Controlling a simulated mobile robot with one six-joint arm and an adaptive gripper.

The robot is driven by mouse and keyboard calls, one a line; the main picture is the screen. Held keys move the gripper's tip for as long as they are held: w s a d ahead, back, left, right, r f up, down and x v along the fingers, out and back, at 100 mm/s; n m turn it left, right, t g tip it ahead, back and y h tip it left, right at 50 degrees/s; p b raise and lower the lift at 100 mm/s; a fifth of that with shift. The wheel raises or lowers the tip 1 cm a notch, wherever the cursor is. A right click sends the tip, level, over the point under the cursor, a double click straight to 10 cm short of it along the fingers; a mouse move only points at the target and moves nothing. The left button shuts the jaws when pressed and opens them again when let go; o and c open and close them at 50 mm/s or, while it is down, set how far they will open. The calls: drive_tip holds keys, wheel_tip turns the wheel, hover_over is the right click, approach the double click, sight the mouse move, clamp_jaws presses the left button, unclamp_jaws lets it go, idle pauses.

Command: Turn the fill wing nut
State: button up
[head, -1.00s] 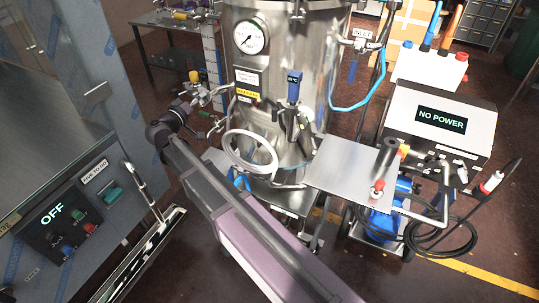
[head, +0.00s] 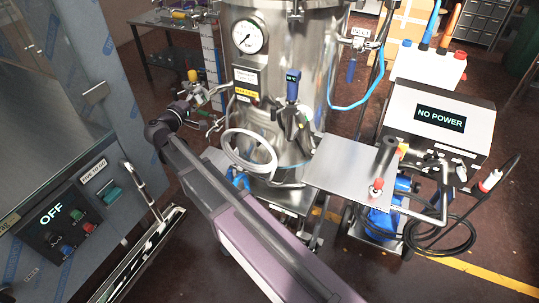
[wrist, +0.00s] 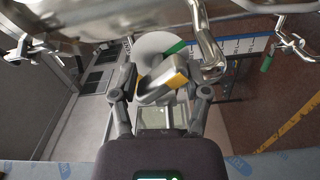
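A steel tank (head: 300,60) stands at the centre of the head view, with pipework and small fittings on its left side. My gripper (head: 193,104) is at these fittings, just below a yellow-topped part (head: 193,76). In the wrist view my gripper (wrist: 162,92) has its two fingers spread apart. A grey part with yellow faces (wrist: 165,87) lies between them, close to the fingertips. I cannot tell for sure that it is the fill wing nut, or whether the fingers touch it. A pale round disc (wrist: 155,48) shows behind it.
A shiny curved pipe (wrist: 208,48) runs close to the right finger. A control panel (head: 60,220) reading OFF is at left; a NO POWER box (head: 440,118) is at right.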

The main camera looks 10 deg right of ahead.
drive_tip(key=n, duration=0.3)
drive_tip(key=v, duration=1.4)
drive_tip(key=s+d+f+m+g+y+p, duration=0.2)
drive_tip(key=d+f+m+g, duration=0.1)
drive_tip(key=d, duration=0.6)
drive_tip(key=s+d+f+m+g+y+p, duration=0.1)
drive_tip(key=s+d+f+m+g+y, duration=0.1)
drive_tip(key=d, duration=0.8)
drive_tip(key=s+d+f+m+g+y+p, duration=0.2)
drive_tip(key=s+d+f+m+g, duration=0.2)
drive_tip(key=d, duration=0.5)
drive_tip(key=shift+d+f+g+p, duration=0.35)
drive_tip(key=shift+f+g, duration=0.75)
drive_tip(key=shift+g, duration=0.7)
drive_tip(key=shift+s, duration=0.1)
